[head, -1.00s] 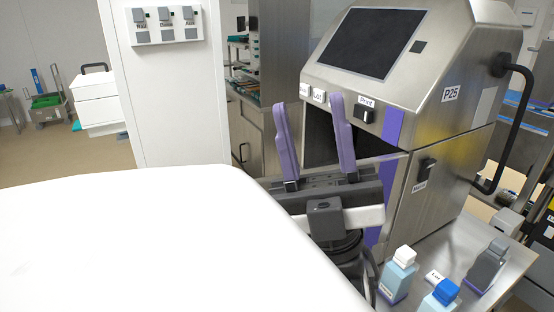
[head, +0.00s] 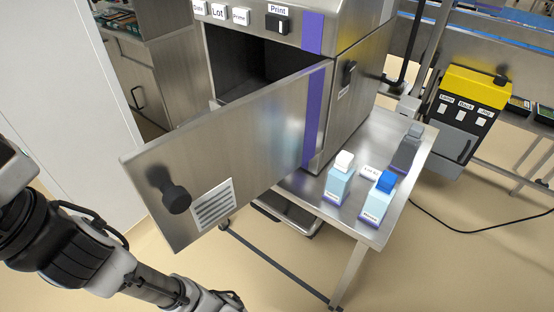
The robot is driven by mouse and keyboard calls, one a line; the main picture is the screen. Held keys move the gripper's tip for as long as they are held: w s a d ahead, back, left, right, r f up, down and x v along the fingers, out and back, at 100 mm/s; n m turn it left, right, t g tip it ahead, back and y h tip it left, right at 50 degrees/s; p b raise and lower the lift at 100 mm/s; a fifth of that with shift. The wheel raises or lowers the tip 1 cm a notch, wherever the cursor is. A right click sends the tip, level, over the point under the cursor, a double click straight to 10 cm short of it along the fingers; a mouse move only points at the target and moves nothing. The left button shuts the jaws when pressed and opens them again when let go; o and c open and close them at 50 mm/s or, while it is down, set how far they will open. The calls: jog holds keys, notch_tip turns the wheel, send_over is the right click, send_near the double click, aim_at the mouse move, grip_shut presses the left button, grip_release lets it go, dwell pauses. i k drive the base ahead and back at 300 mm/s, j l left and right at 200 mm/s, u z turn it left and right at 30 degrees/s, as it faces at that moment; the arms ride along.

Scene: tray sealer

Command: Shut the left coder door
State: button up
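The coder door (head: 235,140) is a steel panel that stands wide open, swung out toward me and to the left. Its hinge side is at the purple strip. A black round knob (head: 176,198) and a vent grille sit near its free edge. The coder (head: 345,85) is a steel box with a dark open cavity (head: 258,68) behind the door. My dark and grey arm crosses the lower left, left of the door and apart from it in the picture. My gripper is not visible in the head view.
Bottles with white (head: 340,178) and blue (head: 378,195) caps and a grey bottle (head: 407,148) stand on the steel table (head: 355,222). A yellow and grey control box (head: 470,110) is at the right. Open floor lies in front of the table.

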aim_at(190, 178)
jog(key=u, duration=0.2)
jog(key=k+l, duration=0.15)
jog(key=k, duration=0.25)
jog(key=k+l+z, duration=0.1)
jog(key=k, duration=0.3)
